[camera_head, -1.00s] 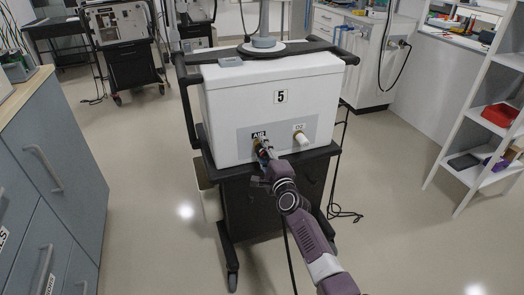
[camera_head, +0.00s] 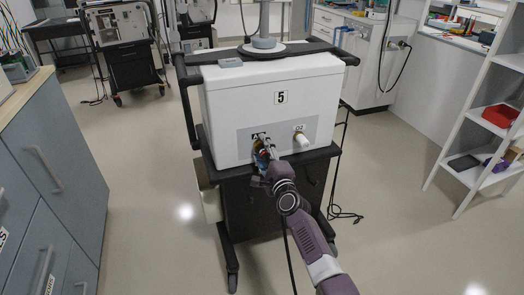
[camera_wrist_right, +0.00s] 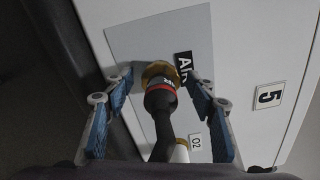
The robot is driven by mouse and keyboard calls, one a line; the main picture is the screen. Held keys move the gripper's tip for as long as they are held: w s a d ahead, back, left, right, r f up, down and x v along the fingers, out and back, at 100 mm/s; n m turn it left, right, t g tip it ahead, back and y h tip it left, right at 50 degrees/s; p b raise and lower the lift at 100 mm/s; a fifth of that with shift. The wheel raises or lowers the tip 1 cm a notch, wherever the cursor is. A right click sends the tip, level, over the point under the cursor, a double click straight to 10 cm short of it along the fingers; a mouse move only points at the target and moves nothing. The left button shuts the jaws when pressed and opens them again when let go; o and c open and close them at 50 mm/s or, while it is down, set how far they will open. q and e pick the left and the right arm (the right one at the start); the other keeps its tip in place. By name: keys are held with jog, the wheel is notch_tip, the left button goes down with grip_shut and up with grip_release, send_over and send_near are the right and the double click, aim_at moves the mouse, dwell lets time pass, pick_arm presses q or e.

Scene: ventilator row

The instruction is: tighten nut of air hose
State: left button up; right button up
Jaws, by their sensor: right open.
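A white ventilator box (camera_head: 270,90) marked 5 bears an AIR port and an O2 port on its grey plate. In the right wrist view, a brass nut (camera_wrist_right: 158,70) sits at the AIR port, with a black hose end with a red ring (camera_wrist_right: 160,95) at it. The black hose (camera_wrist_right: 163,130) runs down from there. My right gripper (camera_head: 264,152) is at the AIR port and partly covers its label. In the right wrist view, its blue fingers (camera_wrist_right: 160,90) are open, one either side of the hose end, with gaps visible. My left gripper is out of view.
The white O2 fitting (camera_head: 301,139) stands close right of the AIR port. The ventilator rests on a dark wheeled cart (camera_head: 232,262). Grey drawers (camera_head: 55,170) stand at left, a white shelf (camera_head: 470,175) at right. Floor on both sides is mostly clear.

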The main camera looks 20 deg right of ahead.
jog(key=shift+s, duration=0.5)
jog(key=s, duration=1.1)
jog(key=shift+d, duration=0.25)
